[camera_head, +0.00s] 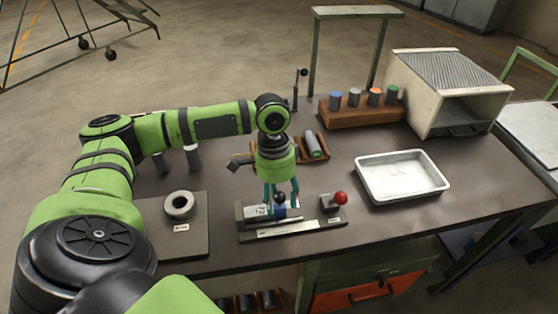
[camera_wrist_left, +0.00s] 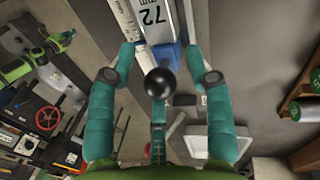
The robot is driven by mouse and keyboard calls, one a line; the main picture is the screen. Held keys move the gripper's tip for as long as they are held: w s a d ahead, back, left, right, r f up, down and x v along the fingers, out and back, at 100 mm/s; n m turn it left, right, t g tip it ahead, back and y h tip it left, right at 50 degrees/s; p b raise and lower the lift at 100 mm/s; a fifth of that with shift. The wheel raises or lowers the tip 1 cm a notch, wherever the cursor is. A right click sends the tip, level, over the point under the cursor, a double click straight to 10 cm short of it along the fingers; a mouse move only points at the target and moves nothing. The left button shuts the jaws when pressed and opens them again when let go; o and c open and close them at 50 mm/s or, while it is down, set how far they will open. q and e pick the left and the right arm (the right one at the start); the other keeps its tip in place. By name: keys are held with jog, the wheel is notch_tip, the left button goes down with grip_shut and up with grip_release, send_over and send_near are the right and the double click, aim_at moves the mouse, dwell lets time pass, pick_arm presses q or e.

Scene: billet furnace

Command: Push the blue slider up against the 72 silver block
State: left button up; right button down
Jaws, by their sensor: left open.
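The silver block (camera_wrist_left: 152,18) marked 72 lies in the fixture (camera_head: 300,229); in the head view the silver block (camera_head: 257,211) is at the fixture's left end. The blue slider (camera_wrist_left: 172,55) is right beside it; the blue slider (camera_head: 280,212) shows partly in the head view. They look very close, but I cannot tell whether they touch. A black ball knob (camera_wrist_left: 160,82) stands on the slider. My left gripper (camera_head: 281,195) is open, pointing down over the slider; in the wrist view the left gripper (camera_wrist_left: 160,78) has teal fingers spread around the knob. My right gripper is not in view.
A red knob (camera_head: 341,198) stands at the fixture's right end. A grey plate (camera_head: 180,240) with a metal ring (camera_head: 179,205) is to the left. A white tray (camera_head: 401,176) is to the right. Behind are a wooden rack (camera_head: 362,115) of cylinders and a furnace box (camera_head: 445,90).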

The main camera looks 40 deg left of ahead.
pick_arm(q)
notch_tip(320, 180, up, 12)
jog(key=w+a, duration=0.1)
jog(key=a, duration=0.1)
jog(key=shift+f, duration=0.15)
dwell(0.5)
